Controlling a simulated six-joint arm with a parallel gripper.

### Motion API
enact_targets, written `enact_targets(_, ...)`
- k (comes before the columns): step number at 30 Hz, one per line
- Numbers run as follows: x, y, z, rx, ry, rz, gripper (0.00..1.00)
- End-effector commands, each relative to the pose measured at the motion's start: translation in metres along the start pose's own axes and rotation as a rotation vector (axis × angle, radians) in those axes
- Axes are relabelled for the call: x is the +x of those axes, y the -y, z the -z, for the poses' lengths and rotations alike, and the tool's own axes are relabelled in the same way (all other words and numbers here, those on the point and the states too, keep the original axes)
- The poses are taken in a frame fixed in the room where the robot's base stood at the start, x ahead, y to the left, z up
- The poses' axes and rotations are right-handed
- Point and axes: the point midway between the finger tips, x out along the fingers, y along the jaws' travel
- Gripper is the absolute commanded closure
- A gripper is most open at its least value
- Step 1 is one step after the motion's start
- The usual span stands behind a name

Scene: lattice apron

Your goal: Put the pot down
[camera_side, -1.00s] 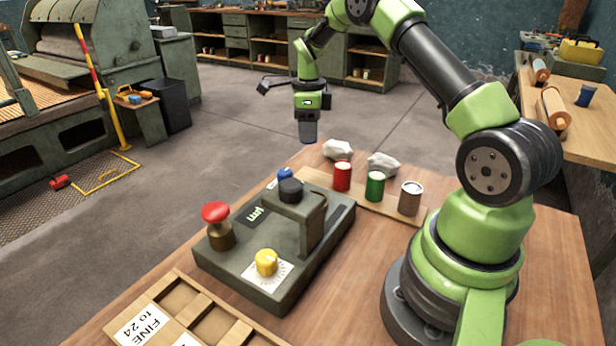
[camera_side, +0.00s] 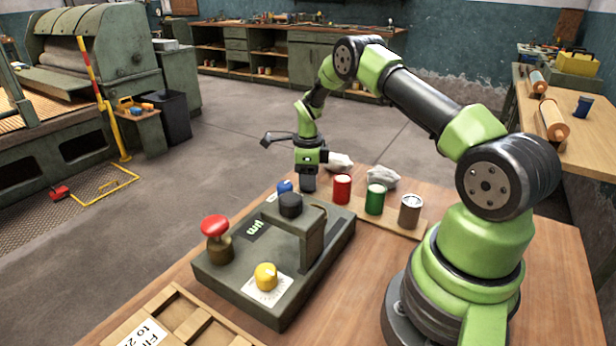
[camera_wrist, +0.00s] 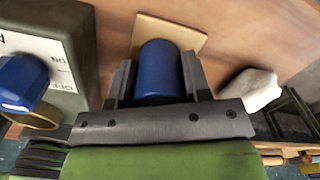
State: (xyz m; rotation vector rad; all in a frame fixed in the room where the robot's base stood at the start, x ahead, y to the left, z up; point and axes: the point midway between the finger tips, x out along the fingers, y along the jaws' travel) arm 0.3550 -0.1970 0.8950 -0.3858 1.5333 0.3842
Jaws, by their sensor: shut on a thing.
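The blue pot (camera_wrist: 160,72) is between the two fingers of my gripper (camera_wrist: 158,82) in the wrist view, and the jaws are shut on it. Past the pot shows the end of the wooden strip (camera_wrist: 195,40). In the side view my gripper (camera_side: 308,184) points down near the left end of the strip (camera_side: 361,205). The pot is hidden there behind the fingers, so I cannot tell whether it touches the strip. The red pot (camera_side: 342,188), the green pot (camera_side: 374,199) and a brown-grey pot (camera_side: 410,211) stand in a row on the strip.
A grey-green control box (camera_side: 235,268) with a blue knob (camera_side: 285,187), red button (camera_side: 215,226) and yellow knob (camera_side: 265,276) stands close left of my gripper. Crumpled white lumps (camera_side: 339,161) (camera_side: 382,177) lie behind the pots. A compartmented wooden tray (camera_side: 178,311) is in front.

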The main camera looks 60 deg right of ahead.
Motion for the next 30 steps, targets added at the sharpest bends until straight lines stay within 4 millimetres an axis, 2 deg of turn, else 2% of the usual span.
enact_targets(8, 0.004, 0.0, 0.0, 0.0, 0.0, -0.001, 0.8)
enact_targets(9, 0.004, 0.0, 0.0, 0.0, 0.0, -0.001, 0.54)
enact_targets(12, 0.004, 0.0, 0.0, 0.0, 0.0, 0.0, 0.31)
enact_targets(20, 0.003, 0.0, 0.0, 0.0, 0.0, 0.0, 0.3)
enact_targets(23, -0.003, 0.0, 0.0, 0.0, 0.001, 0.001, 0.3)
enact_targets(30, -0.045, -0.004, 0.0, -0.001, 0.0, 0.002, 0.3)
